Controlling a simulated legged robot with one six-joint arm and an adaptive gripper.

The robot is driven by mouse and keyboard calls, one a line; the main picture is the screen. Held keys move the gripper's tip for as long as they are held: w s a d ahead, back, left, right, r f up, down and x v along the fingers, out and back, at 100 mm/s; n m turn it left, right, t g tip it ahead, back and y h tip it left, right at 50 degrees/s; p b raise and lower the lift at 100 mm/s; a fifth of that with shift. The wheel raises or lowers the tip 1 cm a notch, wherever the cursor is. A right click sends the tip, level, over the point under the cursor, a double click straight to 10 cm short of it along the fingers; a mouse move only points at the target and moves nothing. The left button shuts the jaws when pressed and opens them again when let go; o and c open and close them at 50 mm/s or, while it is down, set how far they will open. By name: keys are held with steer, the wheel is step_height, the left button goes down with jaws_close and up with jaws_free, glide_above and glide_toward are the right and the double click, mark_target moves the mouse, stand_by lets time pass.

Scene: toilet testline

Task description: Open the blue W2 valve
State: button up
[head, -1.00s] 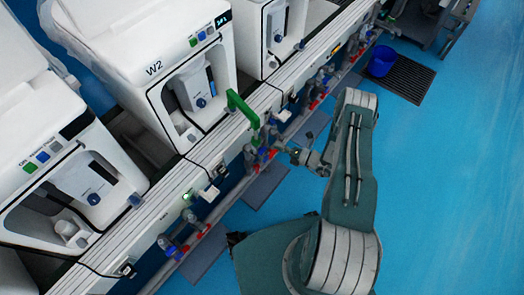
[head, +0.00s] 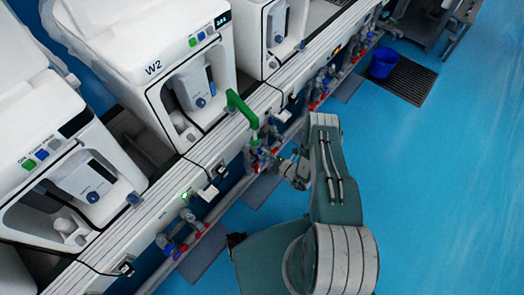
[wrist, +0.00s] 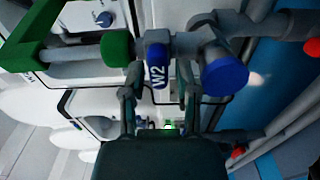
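The blue W2 valve handle (wrist: 157,66) is in the upper middle of the wrist view, with white "W2" lettering on it. It sits on a grey horizontal pipe (wrist: 188,42), between a green fitting (wrist: 117,48) and a large blue round cap (wrist: 225,77). My gripper (wrist: 157,88) is open. Its two fingers stand either side of the lower part of the handle, with visible gaps; I see no clear contact. In the head view my gripper (head: 277,159) is at the pipework below machine W2 (head: 145,55), and the handle cannot be made out there.
A green bent pipe (head: 242,108) rises above the gripper. A rail (head: 230,135) with sockets and cables runs along the machines. Other valves (head: 181,232) with red and blue parts lie along it. A blue bucket (head: 383,62) stands on a dark grate. The blue floor at right is clear.

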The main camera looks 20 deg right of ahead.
steer(key=shift+x, duration=0.9)
jaws_close()
steer(key=shift+s, duration=0.1)
